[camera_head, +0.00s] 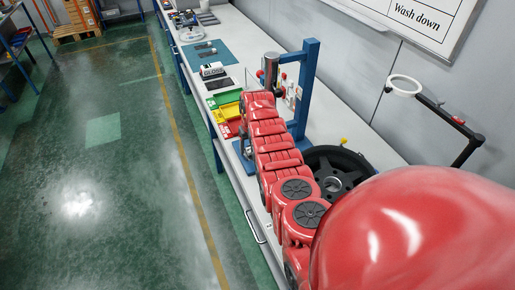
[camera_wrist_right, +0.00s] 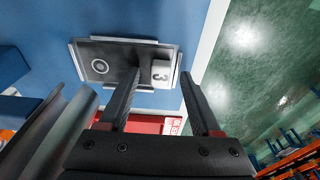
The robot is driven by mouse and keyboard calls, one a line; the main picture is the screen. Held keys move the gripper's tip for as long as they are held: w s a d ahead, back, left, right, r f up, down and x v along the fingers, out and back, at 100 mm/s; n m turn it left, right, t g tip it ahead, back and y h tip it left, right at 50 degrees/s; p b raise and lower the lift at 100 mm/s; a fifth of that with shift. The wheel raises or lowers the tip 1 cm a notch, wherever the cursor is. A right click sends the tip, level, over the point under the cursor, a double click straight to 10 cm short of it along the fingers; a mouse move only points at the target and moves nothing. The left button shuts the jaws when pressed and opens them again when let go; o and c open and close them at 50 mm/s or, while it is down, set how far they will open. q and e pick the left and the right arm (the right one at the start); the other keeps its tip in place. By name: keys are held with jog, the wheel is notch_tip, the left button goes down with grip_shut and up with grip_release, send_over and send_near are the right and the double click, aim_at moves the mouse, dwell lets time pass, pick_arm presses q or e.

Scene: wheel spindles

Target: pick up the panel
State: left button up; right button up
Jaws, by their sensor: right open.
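The panel, a dark grey plate (camera_wrist_right: 115,55) with a pale ring mark, lies on a blue surface in the upper part of the right wrist view. My right gripper (camera_wrist_right: 160,76) is open. Its left finger overlaps the plate in the picture, and its right finger is past the plate's right edge. The white block shows between the fingers; I cannot tell any contact. In the head view my red right arm hides the panel and most of the gripper. My left gripper is not in view.
A blue stand (camera_head: 305,85) with a metal cylinder (camera_head: 270,72) rises beside the arm. A black wheel (camera_head: 345,165) lies on the bench at the right. The floor left of the bench is clear.

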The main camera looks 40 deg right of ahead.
jog(key=shift+f, duration=0.25)
grip_shut()
jog(key=shift+r, duration=0.15)
dwell(0.5)
